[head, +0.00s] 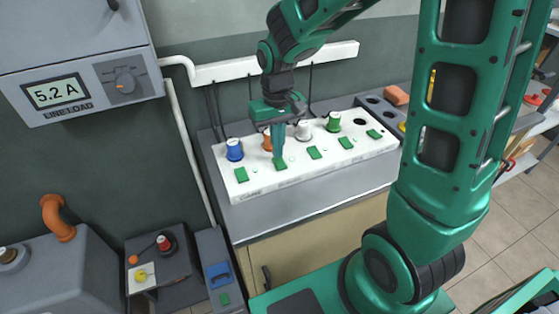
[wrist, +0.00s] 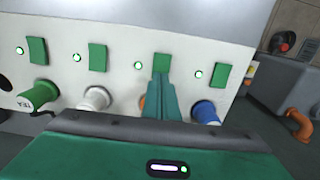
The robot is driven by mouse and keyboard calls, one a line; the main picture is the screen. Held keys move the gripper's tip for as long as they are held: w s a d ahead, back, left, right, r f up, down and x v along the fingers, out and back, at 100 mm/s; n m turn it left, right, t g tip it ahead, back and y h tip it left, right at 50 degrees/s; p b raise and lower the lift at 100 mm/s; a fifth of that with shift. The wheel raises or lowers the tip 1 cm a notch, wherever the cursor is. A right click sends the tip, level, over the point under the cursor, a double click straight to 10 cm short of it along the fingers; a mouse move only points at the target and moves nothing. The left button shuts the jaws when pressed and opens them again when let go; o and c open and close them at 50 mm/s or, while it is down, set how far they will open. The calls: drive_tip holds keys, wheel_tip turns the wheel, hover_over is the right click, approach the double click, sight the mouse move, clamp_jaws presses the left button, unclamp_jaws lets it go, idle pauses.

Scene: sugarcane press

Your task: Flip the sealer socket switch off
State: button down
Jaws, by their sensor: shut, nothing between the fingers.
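A white socket strip (head: 330,168) lies on the grey counter, with a row of green switches and coloured plugs. My gripper (head: 278,155) is shut and empty, its fingertips pointing down at the green switch (head: 280,164) by the orange plug (head: 267,142). In the wrist view the closed fingers (wrist: 161,78) reach the near edge of that switch (wrist: 161,62); I cannot tell whether they touch it. The fingers partly hide the orange plug (wrist: 143,104). A small light (wrist: 138,65) beside this switch glows green. I cannot read which socket is labelled sealer.
Neighbouring switches (wrist: 97,57) and (wrist: 221,75) sit close on both sides, with lit lights. The blue plug (head: 234,150), white plug (head: 303,130) and green plug (head: 333,122) stand up behind the switches. A wall meter (head: 57,92) reads 5.2 A.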

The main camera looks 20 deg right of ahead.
drive_tip(key=shift+f, duration=0.65)
idle(0.7)
wheel_tip(320, 180, up, 7)
idle(1.0)
idle(0.3)
drive_tip(key=s+d+r+m, duration=0.1)
drive_tip(key=s+d+m, duration=0.2)
drive_tip(key=s+d, duration=0.6)
drive_tip(key=s+d+r+m, duration=0.1)
drive_tip(key=s+d+m, duration=0.2)
drive_tip(key=s+d, duration=0.5)
drive_tip(key=s, duration=0.6)
drive_tip(key=shift+s+d+r, duration=0.2)
drive_tip(key=shift+d+r, duration=0.15)
drive_tip(key=shift+d, duration=0.05)
